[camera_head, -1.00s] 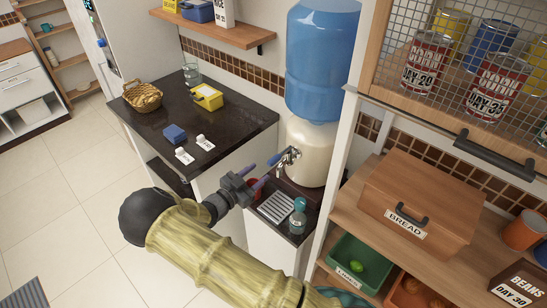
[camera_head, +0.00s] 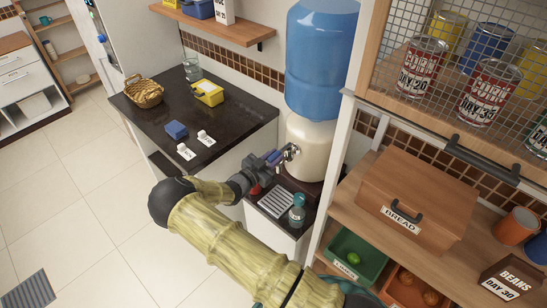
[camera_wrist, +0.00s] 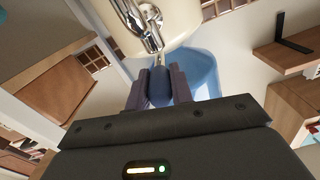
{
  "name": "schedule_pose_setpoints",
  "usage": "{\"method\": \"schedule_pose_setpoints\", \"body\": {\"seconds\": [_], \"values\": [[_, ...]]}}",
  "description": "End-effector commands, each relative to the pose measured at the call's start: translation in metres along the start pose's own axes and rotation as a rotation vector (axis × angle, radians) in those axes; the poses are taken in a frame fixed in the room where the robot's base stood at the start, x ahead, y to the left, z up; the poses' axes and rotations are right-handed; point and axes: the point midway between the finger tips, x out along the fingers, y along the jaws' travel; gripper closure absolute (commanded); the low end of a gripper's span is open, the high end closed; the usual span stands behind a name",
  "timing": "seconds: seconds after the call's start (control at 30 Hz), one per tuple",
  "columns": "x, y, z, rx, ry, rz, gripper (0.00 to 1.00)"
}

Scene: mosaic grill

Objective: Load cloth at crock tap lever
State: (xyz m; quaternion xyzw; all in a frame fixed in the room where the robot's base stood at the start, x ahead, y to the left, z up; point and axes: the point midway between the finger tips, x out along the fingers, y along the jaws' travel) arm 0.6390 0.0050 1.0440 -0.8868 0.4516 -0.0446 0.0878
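The cream crock (camera_head: 308,148) stands on the right-hand counter with a blue water bottle (camera_head: 321,65) on top. Its metal tap (camera_head: 290,151) faces my gripper and also shows at the top of the wrist view (camera_wrist: 143,22). My gripper (camera_head: 272,157) is at the tap. In the wrist view its two purple-grey fingers (camera_wrist: 160,88) lie close along both sides of the blue tap lever (camera_wrist: 159,86), seemingly shut on it. A folded blue piece (camera_head: 176,130) lies on the dark counter; I cannot tell whether it is the cloth.
A drip grille (camera_head: 275,203), a teal-capped bottle (camera_head: 297,212) and a red item (camera_head: 255,190) are below the tap. The dark counter (camera_head: 235,125) also holds a basket (camera_head: 144,93) and a yellow box (camera_head: 208,93). A shelf with a bread box (camera_head: 415,205) bounds the right.

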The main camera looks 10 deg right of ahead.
Motion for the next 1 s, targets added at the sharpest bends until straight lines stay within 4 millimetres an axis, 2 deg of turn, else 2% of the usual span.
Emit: {"method": "schedule_pose_setpoints", "body": {"seconds": [0.03, 0.1, 0.37, 0.7, 1.0], "values": [[0.0, 0.0, 0.0, 0.0, 0.0, -0.001, 0.89], [0.0, 0.0, 0.0, 0.0, 0.0, -0.001, 1.0], [0.0, -0.001, -0.002, 0.001, -0.016, 0.005, 1.0], [0.001, -0.002, -0.011, 0.002, -0.123, 0.026, 1.0], [0.001, -0.003, -0.011, 0.0, -0.129, 0.024, 1.0]]}}
